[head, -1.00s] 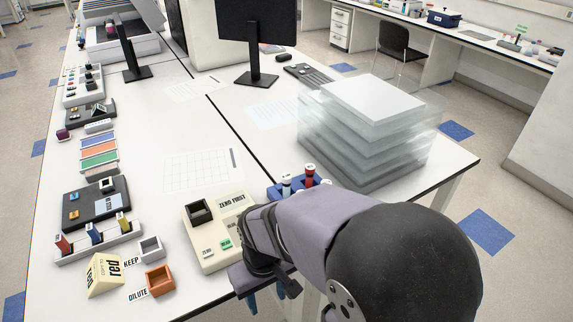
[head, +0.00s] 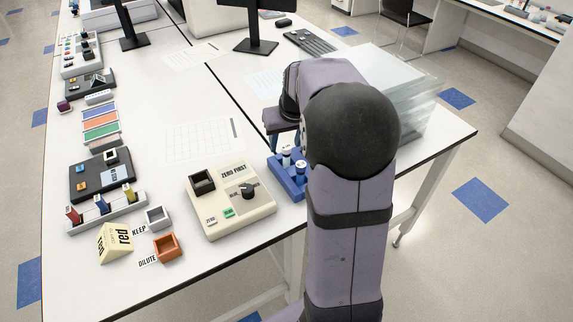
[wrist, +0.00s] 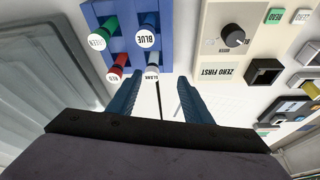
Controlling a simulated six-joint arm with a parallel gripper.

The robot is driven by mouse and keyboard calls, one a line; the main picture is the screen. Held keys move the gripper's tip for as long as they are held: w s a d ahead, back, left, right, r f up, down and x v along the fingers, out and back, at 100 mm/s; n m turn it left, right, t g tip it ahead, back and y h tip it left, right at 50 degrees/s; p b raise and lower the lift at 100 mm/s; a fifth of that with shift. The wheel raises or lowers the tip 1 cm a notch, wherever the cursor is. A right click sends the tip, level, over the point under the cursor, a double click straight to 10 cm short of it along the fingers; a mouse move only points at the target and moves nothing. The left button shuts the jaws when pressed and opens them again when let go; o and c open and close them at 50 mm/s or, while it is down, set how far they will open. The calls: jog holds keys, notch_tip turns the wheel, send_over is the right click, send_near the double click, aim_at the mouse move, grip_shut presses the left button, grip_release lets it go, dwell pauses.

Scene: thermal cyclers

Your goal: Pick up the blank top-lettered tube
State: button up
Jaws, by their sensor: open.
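The tube with BLANK lettered on its pale top (wrist: 153,72) stands in the blue rack (wrist: 122,42) in the wrist view. The rack also holds a green tube (wrist: 101,38), a blue tube (wrist: 147,36) and a red tube (wrist: 116,72). My gripper (wrist: 159,82) is open and empty, its blue fingers apart, with the BLANK tube's top showing between the fingertips. I cannot tell the height gap. In the head view the rack (head: 290,184) shows beside my arm, which hides part of it.
A cream ZERO FIRST device (head: 230,200) with a dark knob stands left of the rack. Clear stacked plates (head: 408,90) stand behind my arm. An orange cup (head: 167,247) and a grey cup (head: 157,217) sit near the front edge.

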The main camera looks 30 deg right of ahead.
aim_at(287, 147)
jog(key=shift+w+d+f+p, duration=0.4)
jog(key=shift+w+f+p, duration=0.2)
jog(key=shift+f, duration=0.5)
jog(key=shift+w+d+f+p, duration=0.35)
jog(key=shift+w+f+p, duration=0.25)
jog(key=shift+f, duration=0.5)
jog(key=shift+w+d+f+p, duration=0.45)
jog(key=shift+w+f, duration=0.25)
jog(key=shift+f, duration=0.4)
jog(key=c, duration=1.1)
